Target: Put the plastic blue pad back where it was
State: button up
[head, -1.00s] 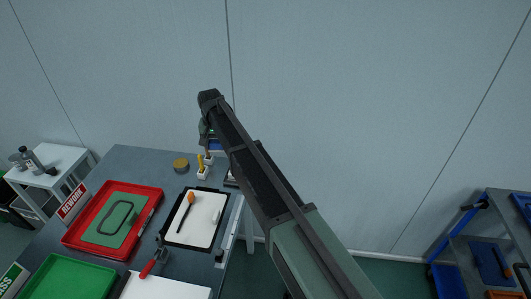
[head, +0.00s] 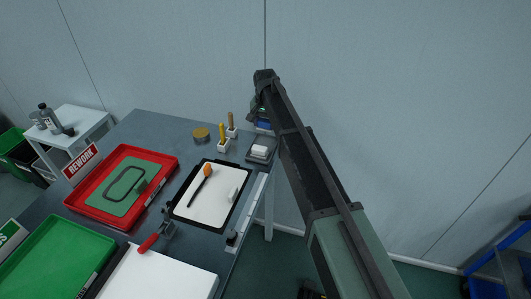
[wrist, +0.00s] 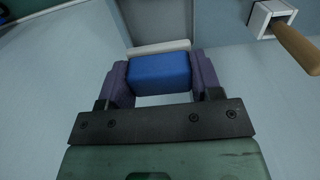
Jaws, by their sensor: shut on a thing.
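The blue pad (wrist: 160,73) is a small block held between the two purple fingers of my gripper (wrist: 159,80) in the wrist view. A whitish strip shows along its far edge. In the head view, a bit of the blue pad (head: 264,125) shows beneath my gripper (head: 265,115), near the far right corner of the table; my arm hides much of it. A small dark tray (head: 249,158) with a white pad (head: 260,151) on it is just below in the picture.
Yellow- and brown-handled tools stand in white holders (head: 223,146). A black-framed white board (head: 185,213) carries an orange-tipped tool (head: 204,182). A red tray (head: 161,193), green tray (head: 40,262) and red-handled clamp (head: 150,242) occupy the table (head: 160,127). A round tin (head: 201,135) sits at the back.

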aim_at(265, 120)
notch_tip(265, 120, down, 8)
jog(key=b, duration=0.5)
jog(key=shift+r, duration=0.55)
jog(key=shift+f, duration=0.25)
jog(key=o, duration=0.6)
notch_tip(265, 120, up, 13)
jog(key=p, duration=1.2)
jog(key=shift+f+p, duration=0.1)
jog(key=shift+p, duration=0.2)
jog(key=shift+f, duration=0.2)
